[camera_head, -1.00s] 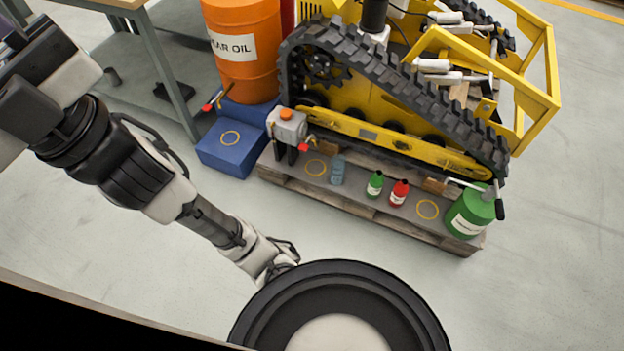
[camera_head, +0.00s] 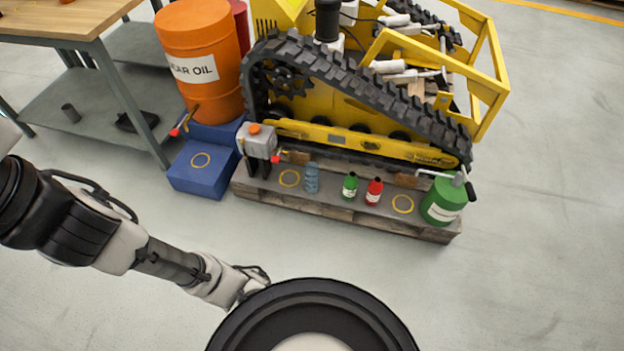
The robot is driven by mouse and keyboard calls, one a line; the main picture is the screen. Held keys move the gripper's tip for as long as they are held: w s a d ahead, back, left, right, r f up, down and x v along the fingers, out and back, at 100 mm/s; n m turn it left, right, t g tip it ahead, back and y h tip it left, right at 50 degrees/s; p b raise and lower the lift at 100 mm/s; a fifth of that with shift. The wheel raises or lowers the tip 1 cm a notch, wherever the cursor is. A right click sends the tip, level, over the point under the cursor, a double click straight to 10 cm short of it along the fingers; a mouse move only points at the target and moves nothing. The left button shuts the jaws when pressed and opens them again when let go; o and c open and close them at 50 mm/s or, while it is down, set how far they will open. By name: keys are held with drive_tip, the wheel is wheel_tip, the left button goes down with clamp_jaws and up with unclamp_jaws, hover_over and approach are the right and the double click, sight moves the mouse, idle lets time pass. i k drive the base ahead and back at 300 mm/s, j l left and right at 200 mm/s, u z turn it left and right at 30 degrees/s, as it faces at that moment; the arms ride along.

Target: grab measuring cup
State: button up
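A small bluish, see-through ridged vessel (camera_head: 311,178), which looks like the measuring cup, stands upright on the wooden pallet in front of the yellow tracked carrier. It is between a yellow ring mark on its left and a green bottle on its right. My arm reaches in from the left toward the bottom centre, well short of the pallet. The arm's far end goes behind a black round part of my own body, and no gripper fingers show.
On the pallet (camera_head: 330,210) stand a green bottle (camera_head: 350,186), a red bottle (camera_head: 374,191), a green can (camera_head: 441,200) and a grey container with an orange cap (camera_head: 257,141). A blue step (camera_head: 198,180), orange drum (camera_head: 200,60) and workbench (camera_head: 75,22) are to the left. Floor before the pallet is clear.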

sight(311, 169)
drive_tip(key=i+j+z, duration=0.35)
drive_tip(key=i, duration=0.15)
drive_tip(key=i+j+z, duration=0.65)
drive_tip(key=i+j, duration=0.2)
drive_tip(key=j, duration=0.2)
